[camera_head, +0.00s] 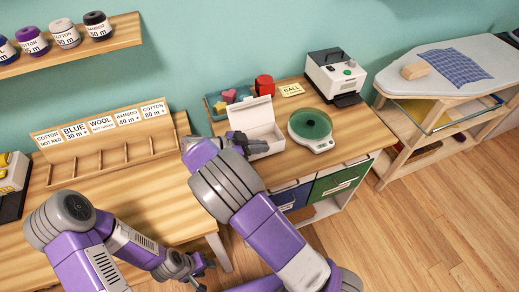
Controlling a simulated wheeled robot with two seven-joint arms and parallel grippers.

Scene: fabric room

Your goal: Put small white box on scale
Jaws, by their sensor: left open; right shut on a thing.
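The small white box (254,113) stands with its lid raised on the wooden table, left of the scale. The scale (310,129) has a round green plate and a white body, and its plate is empty. My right gripper (246,145) is at the front left side of the box and is shut on it; the fingertips are small and partly hidden. I cannot tell whether the box is lifted off the table. My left gripper (204,270) is open and empty, low in front of the table, away from the box.
A label printer (334,75) stands behind the scale. A blue tray (217,104) with colourful items and a red object (264,85) are behind the box. A wooden rack (110,150) with label cards is at left. An ironing board (450,66) is at right.

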